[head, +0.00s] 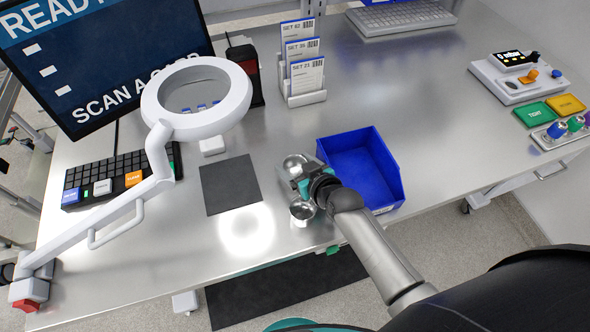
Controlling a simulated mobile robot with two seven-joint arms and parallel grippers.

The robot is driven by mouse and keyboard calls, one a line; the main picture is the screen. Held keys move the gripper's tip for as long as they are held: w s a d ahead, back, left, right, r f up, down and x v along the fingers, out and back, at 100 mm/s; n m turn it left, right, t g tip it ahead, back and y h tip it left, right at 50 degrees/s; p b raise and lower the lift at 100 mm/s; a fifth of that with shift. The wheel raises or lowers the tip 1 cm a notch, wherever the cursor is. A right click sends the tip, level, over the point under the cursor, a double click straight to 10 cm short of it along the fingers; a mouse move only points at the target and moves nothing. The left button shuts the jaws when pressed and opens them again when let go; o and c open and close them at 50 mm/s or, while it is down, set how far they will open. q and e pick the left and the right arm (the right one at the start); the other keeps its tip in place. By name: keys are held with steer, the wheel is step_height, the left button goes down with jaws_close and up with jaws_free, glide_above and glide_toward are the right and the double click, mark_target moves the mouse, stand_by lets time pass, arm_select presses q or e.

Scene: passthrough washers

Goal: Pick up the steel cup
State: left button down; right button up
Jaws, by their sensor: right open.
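Two small shiny steel cups show at my right gripper: one steel cup (295,162) just beyond it and a second steel cup (302,210) on its near side. My right gripper (299,186) is open and low over the steel table, between the two cups. Its wrist and teal parts cover some of the space there, so I cannot tell whether a finger touches either cup. My left gripper is out of view.
A blue bin (360,168) stands right of the gripper. A dark square mat (230,185) lies to the left. A ring magnifier lamp (197,98) overhangs the table's left side. A card holder (303,85) stands behind. The table's middle right is clear.

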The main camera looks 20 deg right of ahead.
steer(key=shift+c, duration=0.2)
steer(key=c, duration=1)
steer(key=shift+r, duration=0.1)
